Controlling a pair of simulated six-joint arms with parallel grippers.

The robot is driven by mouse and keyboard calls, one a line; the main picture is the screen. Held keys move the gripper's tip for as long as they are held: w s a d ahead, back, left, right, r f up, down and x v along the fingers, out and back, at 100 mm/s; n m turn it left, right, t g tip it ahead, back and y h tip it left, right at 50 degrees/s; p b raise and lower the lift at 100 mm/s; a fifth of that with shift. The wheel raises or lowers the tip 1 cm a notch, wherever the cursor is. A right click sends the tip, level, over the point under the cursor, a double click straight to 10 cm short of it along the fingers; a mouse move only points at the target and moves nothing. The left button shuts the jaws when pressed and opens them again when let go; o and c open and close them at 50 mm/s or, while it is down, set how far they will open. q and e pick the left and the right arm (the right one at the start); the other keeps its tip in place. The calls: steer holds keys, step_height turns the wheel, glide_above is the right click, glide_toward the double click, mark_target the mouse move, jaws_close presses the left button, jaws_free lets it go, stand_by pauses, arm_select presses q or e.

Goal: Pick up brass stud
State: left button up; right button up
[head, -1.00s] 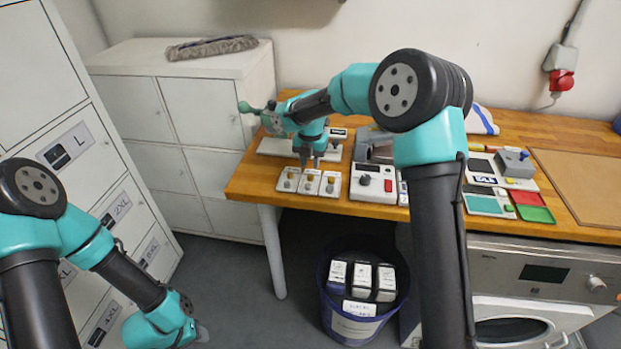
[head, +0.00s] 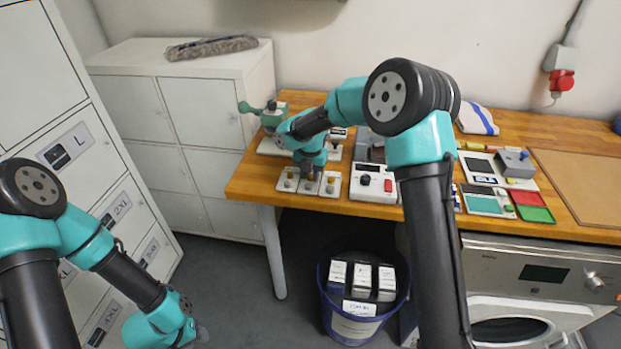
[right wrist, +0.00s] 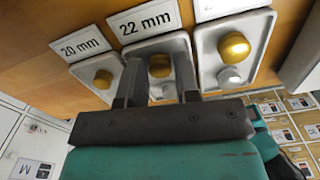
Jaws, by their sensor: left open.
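Three small white trays stand in a row at the front left of the workbench. In the right wrist view the middle tray (right wrist: 146,48), behind a "22 mm" label (right wrist: 144,22), holds a brass stud (right wrist: 160,66) and a silver piece (right wrist: 163,91). My right gripper (head: 311,172) is low over this tray, pointing down. Its open fingers (right wrist: 156,76) stand on either side of the brass stud, with gaps visible. Other brass studs sit in the left tray (right wrist: 103,79) and right tray (right wrist: 234,46). My left gripper (head: 203,333) hangs low over the floor, partly hidden by its wrist.
A white box with a red button (head: 373,184) stands just right of the trays. A green-handled press (head: 270,114) stands behind them. A blue bin (head: 350,325) with boxes is on the floor below. A washing machine (head: 535,285) sits under the bench at right.

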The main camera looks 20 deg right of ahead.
mark_target(311, 177)
steer(key=shift+c, duration=0.4)
jaws_close()
steer(key=shift+r, duration=0.1)
steer(key=shift+r, duration=1.4)
steer(key=shift+s+r, duration=0.15)
steer(key=shift+r, duration=0.2)
steer(key=s+a+r, duration=0.1)
steer(key=s+a, duration=0.3)
steer(key=s, duration=1.1)
steer(key=shift+a+r, duration=0.15)
steer(key=shift+a, duration=0.05)
